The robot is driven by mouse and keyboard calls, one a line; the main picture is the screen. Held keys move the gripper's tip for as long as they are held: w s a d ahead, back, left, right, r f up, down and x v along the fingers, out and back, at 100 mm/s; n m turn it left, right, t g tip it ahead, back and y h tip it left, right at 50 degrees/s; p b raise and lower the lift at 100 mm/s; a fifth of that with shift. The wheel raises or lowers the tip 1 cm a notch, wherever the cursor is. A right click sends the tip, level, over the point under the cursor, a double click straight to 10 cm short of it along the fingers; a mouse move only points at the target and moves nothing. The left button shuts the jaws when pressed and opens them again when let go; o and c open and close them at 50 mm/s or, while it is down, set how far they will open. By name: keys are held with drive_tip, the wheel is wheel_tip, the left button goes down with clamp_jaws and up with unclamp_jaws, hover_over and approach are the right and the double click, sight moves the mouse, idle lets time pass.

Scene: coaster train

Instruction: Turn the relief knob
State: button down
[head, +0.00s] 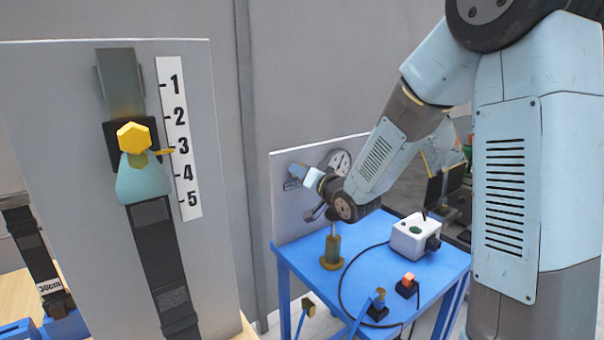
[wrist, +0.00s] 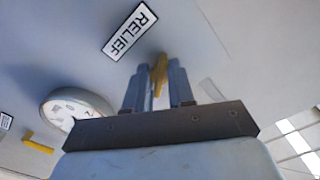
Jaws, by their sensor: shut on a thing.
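The relief knob (wrist: 158,68) is yellow and narrow, on a grey panel beside a tilted RELIEF label (wrist: 130,32). In the wrist view the two fingers of my gripper (wrist: 156,82) stand on either side of the knob and are shut on it. In the head view my gripper (head: 304,173) reaches the upright panel (head: 290,221) behind the blue table. There the knob is hidden by my gripper and arm.
A round gauge (wrist: 77,108) is on the same panel, left of my gripper in the wrist view. The blue table (head: 364,272) holds a white box (head: 415,236), a brass-coloured post (head: 332,252) and a cable. A nearer board with a 1-to-5 scale (head: 179,138) stands at left.

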drive_tip(key=shift+d+n, duration=0.1)
drive_tip(key=shift+n, duration=1.3)
drive_tip(key=c, duration=1)
unclamp_jaws()
drive_tip(key=shift+o, duration=0.2)
